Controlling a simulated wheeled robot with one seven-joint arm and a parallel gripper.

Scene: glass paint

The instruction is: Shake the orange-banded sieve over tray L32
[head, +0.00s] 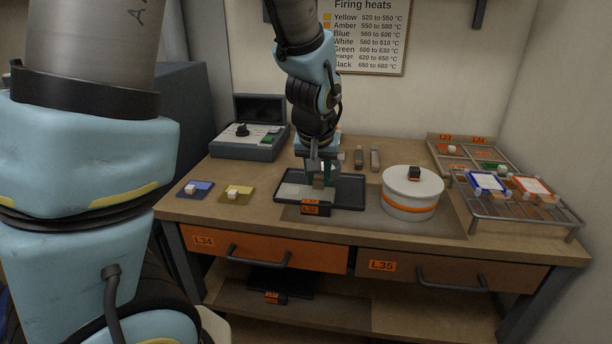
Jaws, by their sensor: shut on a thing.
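A white round drum with an orange band (411,208) and a black knob on top stands on the bench, right of the tray; it fits the orange-banded sieve. The black tray L32 (347,200) lies on the bench, with a pale flat piece (291,190) in its left part. My gripper (322,180) points down over the middle of the tray, left of the drum and apart from it. It is shut on a small brownish-grey piece (318,184), partly hidden by the fingers. I cannot tell whether that piece touches the tray.
A blue card (201,193) and a yellow card (241,200) lie left of the tray. A grey control box (250,145) stands behind them. A wire rack (520,207) with blue-framed and orange-framed pieces is on the right. A divided tray (450,140) stands behind the rack.

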